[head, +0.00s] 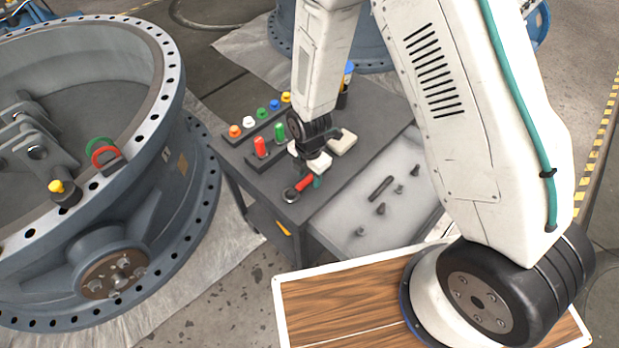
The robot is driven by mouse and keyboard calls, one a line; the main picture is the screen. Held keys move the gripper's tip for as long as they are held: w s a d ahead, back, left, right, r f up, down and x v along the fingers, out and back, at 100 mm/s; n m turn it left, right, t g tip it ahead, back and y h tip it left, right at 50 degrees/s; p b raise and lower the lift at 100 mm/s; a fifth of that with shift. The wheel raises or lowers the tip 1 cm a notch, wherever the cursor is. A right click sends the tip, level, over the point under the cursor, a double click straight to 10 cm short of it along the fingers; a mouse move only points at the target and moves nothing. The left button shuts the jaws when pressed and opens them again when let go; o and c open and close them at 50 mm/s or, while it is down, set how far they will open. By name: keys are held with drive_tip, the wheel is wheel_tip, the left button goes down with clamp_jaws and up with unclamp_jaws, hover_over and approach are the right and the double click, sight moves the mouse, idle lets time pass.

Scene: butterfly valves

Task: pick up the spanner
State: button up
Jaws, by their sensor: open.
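The spanner (292,194) lies near the front corner of the dark tabletop (372,110) in the head view. Its dark ring end points toward the corner and its red handle runs up to the right, toward my gripper. My gripper (319,158) is open, pointing down just above and behind the handle. It appears empty. The far end of the spanner is partly hidden under the gripper, and I cannot tell whether they touch.
A row of coloured knobs (262,114) and a block with red and green pieces (260,148) stand left of my gripper. A light drawer (340,215) with several small dark parts is at the right. A large flanged valve (150,120) fills the left.

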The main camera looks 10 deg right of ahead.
clamp_jaws()
drive_tip(key=shift+r, duration=0.15)
